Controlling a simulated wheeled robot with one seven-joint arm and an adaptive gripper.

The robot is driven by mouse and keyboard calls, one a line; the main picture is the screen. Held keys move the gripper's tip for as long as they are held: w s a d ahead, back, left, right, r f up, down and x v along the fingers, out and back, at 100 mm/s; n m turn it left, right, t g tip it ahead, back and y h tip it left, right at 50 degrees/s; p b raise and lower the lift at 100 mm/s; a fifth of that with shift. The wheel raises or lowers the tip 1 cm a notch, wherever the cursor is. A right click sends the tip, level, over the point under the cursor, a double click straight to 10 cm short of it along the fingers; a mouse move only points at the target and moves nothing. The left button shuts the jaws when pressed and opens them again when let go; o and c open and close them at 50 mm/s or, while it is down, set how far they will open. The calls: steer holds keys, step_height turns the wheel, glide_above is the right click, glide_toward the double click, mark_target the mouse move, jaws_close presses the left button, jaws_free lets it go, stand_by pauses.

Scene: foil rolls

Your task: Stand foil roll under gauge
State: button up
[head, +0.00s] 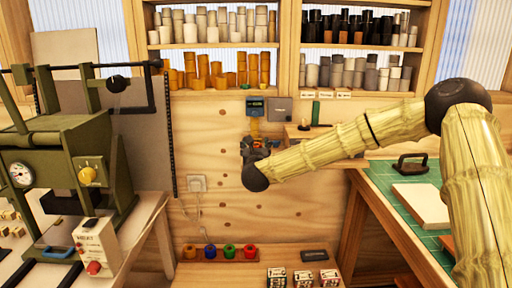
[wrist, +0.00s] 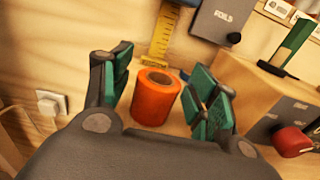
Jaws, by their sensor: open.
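An orange foil roll (wrist: 153,104) stands upright in the wrist view, its round top with a hollow core showing. It sits just in front of the yellow marked gauge strip (wrist: 160,42), which overlaps its far edge in the picture; I cannot tell whether they touch. The gauge also shows in the head view (head: 255,128), below a dark box. My gripper (wrist: 163,75) is open, with green-padded fingers on either side of the roll and a visible gap at the right. In the head view my gripper (head: 255,148) hides most of the roll.
A grey box marked FOILS (wrist: 226,20) is on the wall right of the gauge. A wooden block (wrist: 255,90) with a red knob (wrist: 292,141) stands at the right. Four-colour spools (head: 230,251) lie low, a green press (head: 65,150) stands left, and a green mat (head: 385,180) lies right.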

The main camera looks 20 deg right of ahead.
steer(key=shift+r, duration=0.2)
steer(key=b+v, duration=0.1)
steer(key=v, duration=1.1)
steer(key=shift+b, duration=0.35)
steer(key=s+a+f+n+g+y, duration=0.15)
steer(key=a+f+n, duration=0.3)
steer(key=f, duration=0.55)
steer(key=s+a+f+n+g+y, duration=0.1)
steer(key=s+a+f+n+y, duration=0.2)
steer(key=f+n, duration=0.5)
steer(key=s+a+f+n+g+y, duration=0.1)
steer(key=s+f+n+g, duration=0.2)
steer(key=s+f+n, duration=0.55)
steer(key=s+a+f+n+g+y, duration=0.1)
steer(key=s+f+g, duration=0.35)
steer(key=f, duration=0.95)
steer(key=s+d+f+n+g, duration=0.2)
steer(key=s+f+n, duration=0.3)
steer(key=s, duration=0.6)
steer(key=s+d+f+n+g+h, duration=0.1)
steer(key=s+d+f+n+g, duration=0.2)
steer(key=s, duration=0.8)
steer(key=s+d+f+n+g, duration=0.2)
steer(key=s+f+n, duration=0.6)
steer(key=s, duration=0.4)
steer(key=shift+d+n, duration=0.4)
steer(key=shift+d, duration=0.25)
